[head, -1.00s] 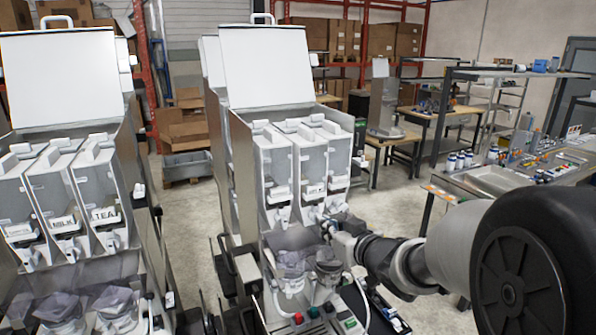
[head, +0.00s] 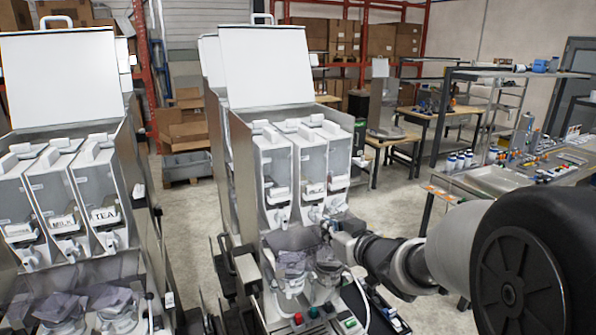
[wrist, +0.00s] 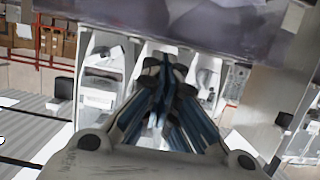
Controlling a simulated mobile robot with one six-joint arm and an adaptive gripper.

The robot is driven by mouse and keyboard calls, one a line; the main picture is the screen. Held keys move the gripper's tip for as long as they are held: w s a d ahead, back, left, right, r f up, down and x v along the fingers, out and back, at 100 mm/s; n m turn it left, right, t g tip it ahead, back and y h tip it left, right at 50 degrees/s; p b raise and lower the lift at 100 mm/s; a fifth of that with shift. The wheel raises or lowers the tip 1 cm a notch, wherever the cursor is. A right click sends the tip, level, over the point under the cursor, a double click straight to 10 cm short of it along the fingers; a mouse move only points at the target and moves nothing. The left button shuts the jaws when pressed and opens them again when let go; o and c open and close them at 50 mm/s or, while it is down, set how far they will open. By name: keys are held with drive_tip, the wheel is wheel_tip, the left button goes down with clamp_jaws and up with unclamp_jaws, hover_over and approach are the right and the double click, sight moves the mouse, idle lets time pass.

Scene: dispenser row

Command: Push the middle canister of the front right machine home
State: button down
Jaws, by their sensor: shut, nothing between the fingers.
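The front right machine (head: 240,190) stands in the centre of the head view with its lid up. It holds three pale canisters side by side. The middle canister (head: 310,162) sits between the left one (head: 275,170) and the right one (head: 337,157), and its front carries a label and a spout. My gripper (head: 330,229) is low at the machine's front, just below the middle and right spouts. In the wrist view my gripper (wrist: 163,72) is shut and empty, its fingertips overlapping the middle canister's front. Whether they touch it I cannot tell.
Clear cups (head: 292,272) stand beneath the spouts, close to my gripper. Another machine (head: 65,110) with canisters labelled MILK and TEA stands at the left. A cluttered workbench (head: 490,180) is at the right. Floor is open between the machine and the benches.

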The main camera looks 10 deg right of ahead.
drive_tip(key=shift+w+a, duration=0.2)
drive_tip(key=shift+w, duration=0.4)
drive_tip(key=shift+w+a, duration=0.15)
drive_tip(key=shift+w, duration=0.4)
drive_tip(key=s+d+f+m+g+h+b, duration=0.2)
drive_tip(key=s+d+h, duration=0.15)
drive_tip(key=s, duration=0.55)
drive_tip(key=s+d+f+m+g+h+b, duration=0.1)
drive_tip(key=s+d+h+b, duration=0.2)
drive_tip(key=s, duration=0.6)
drive_tip(key=s+a+f+g+b, duration=0.1)
drive_tip(key=s+a+f+g, duration=0.1)
drive_tip(key=s, duration=0.5)
drive_tip(key=s+a+f+g+y+b, duration=0.1)
drive_tip(key=s+a+f+g, duration=0.1)
drive_tip(key=s, duration=0.4)
drive_tip(key=s+a+f+g+y+b, duration=0.1)
drive_tip(key=s+f+g, duration=0.1)
drive_tip(key=s+f, duration=0.2)
drive_tip(key=s, duration=0.3)
drive_tip(key=shift+s+a+f+m, duration=0.25)
drive_tip(key=shift+s+a+m, duration=0.05)
drive_tip(key=shift+a, duration=0.1)
